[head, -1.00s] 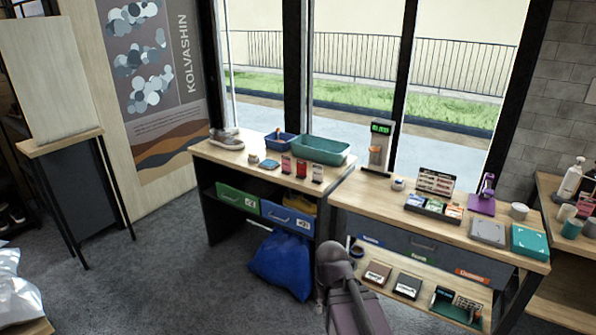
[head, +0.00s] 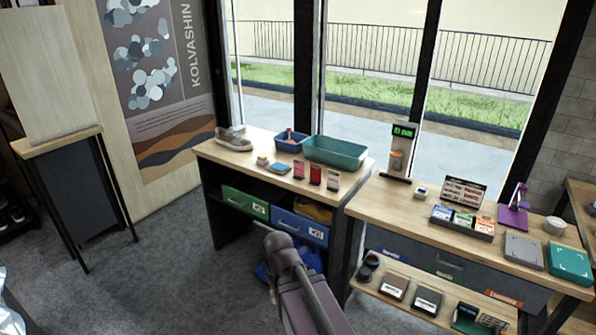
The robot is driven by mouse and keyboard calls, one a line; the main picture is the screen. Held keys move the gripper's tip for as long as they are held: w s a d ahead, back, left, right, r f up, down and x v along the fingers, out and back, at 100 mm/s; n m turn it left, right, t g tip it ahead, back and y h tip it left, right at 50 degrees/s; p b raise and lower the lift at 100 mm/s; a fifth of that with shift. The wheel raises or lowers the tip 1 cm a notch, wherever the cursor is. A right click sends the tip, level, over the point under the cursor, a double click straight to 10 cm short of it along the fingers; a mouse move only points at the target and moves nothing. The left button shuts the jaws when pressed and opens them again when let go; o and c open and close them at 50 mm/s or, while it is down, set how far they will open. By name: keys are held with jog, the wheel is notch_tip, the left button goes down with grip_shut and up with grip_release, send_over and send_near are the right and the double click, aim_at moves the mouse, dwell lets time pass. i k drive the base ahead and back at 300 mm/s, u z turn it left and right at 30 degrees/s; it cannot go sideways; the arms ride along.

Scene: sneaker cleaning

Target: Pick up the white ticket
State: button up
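I cannot make out a white ticket for certain. A small white and blue item (head: 421,192) lies on the right table, too small to identify. Several small cards with white parts stand in a dark tray (head: 463,221) on that table. A pink card (head: 299,169), a dark red card (head: 315,174) and a pale card with a red part (head: 333,179) stand on the left table. Part of my arm shows at the bottom centre, in front of the left table. My gripper's fingers do not show.
The left table (head: 236,158) also holds sneakers (head: 233,139), a blue bin (head: 291,141) and a teal basin (head: 335,153). The right table (head: 380,204) holds a device with a green display (head: 400,150) and a purple stand (head: 514,210). The grey floor (head: 165,260) at left is open.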

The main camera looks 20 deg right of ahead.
aim_at(333, 177)
jog(key=z, duration=0.15)
jog(key=i, duration=1.35)
jog(key=z, duration=0.65)
